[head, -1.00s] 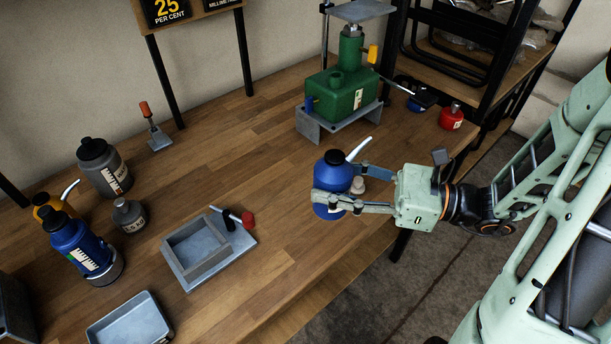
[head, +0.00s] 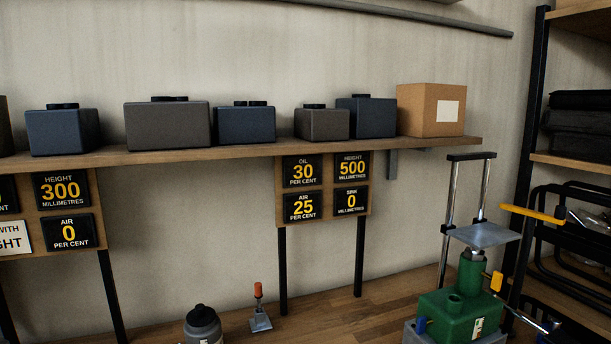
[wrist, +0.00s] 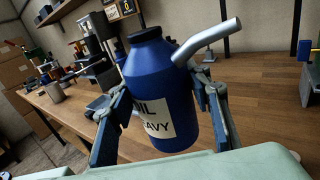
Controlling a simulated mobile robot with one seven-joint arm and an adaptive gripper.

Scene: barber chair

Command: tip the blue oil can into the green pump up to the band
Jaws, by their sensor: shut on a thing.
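The blue oil can (wrist: 152,88) fills the middle of the wrist view, with a grey spout pointing up to the right and a white label reading oil and heavy. My gripper (wrist: 160,110) is shut on it, one finger on each side. The can looks slightly tilted in that view. The green pump (head: 462,302) stands at the lower right of the head view, with a blue knob, a yellow knob and a grey plate on top. Its band cannot be made out. My gripper and the can are outside the head view.
Signs (head: 326,188) on the wall board read oil 30 percent, height 500 millimetres, air 25 percent and sink 0. A shelf (head: 240,150) above carries several dark boxes and a carton (head: 431,110). A dark bottle (head: 203,326) and a small orange-handled tool (head: 260,310) stand on the bench.

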